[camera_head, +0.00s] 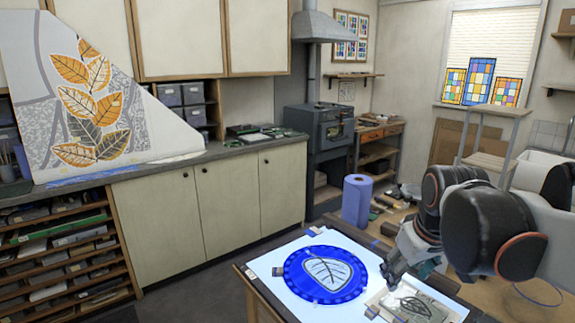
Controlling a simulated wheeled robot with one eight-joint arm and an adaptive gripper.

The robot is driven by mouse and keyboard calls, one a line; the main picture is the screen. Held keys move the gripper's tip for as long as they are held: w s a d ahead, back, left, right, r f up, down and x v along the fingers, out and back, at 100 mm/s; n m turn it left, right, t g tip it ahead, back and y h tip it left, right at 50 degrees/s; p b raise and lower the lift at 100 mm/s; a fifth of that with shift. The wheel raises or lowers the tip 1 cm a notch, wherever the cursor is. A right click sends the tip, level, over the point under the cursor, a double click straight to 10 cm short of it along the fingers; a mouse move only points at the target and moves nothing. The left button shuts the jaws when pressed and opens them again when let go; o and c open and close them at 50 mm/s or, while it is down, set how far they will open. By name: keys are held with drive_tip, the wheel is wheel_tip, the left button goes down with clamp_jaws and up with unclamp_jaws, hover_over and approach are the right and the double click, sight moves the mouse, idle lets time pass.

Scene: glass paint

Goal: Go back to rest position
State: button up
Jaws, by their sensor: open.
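My gripper (385,287) is at the lower right, low over the right side of the lit work table. It is open, pointing down and left, with its fingertips near a small pale leaf-pattern sheet (438,304). I cannot tell whether the tips touch anything. My arm reaches in from the right edge and hides part of the bench behind it. A blue round glass piece (346,293) with a leaf drawing lies on the glowing white table top (272,262), left of my gripper and apart from it.
A blue roll (356,200) stands upright behind the table. A dark kiln (325,127) stands at the back. Cream cabinets (230,205) and a rack of shelves (60,250) line the left wall. Grey floor (205,290) is clear between cabinets and table.

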drive_tip(key=s+a+f+m+t+b, duration=0.2)
drive_tip(key=s+f, duration=0.6)
drive_tip(key=s, duration=0.5)
drive_tip(key=shift+s+a+m+t+b, duration=0.25)
drive_tip(key=shift+a+m+b, duration=0.2)
drive_tip(key=shift+a, duration=0.5)
